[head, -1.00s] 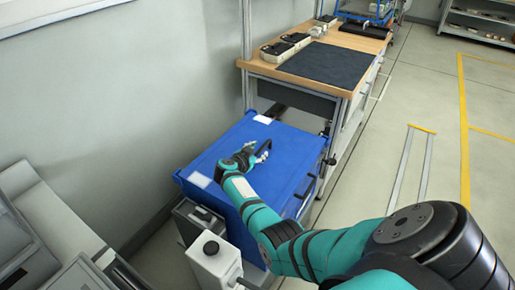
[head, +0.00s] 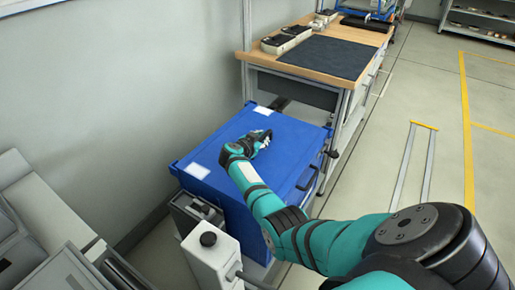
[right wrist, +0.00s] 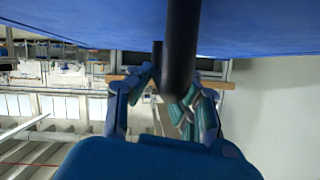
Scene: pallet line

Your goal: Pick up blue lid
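The blue lid (head: 294,145) lies flat on top of a blue box beside the wall, with white labels on it. Its black handle is largely hidden by my right gripper (head: 262,140) in the head view. In the right wrist view, the dark handle (right wrist: 181,45) runs down between the camera and the fingers of the right gripper (right wrist: 172,82), against the blue lid surface (right wrist: 90,22). The fingers stand apart with a gap between their tips; contact with the handle is unclear. My left gripper is not in view.
A workbench (head: 262,58) with a dark mat (head: 330,57) stands just behind the box. A grey post with a black knob (head: 210,255) stands at the box's near side. The wall is close on the left; open floor lies to the right.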

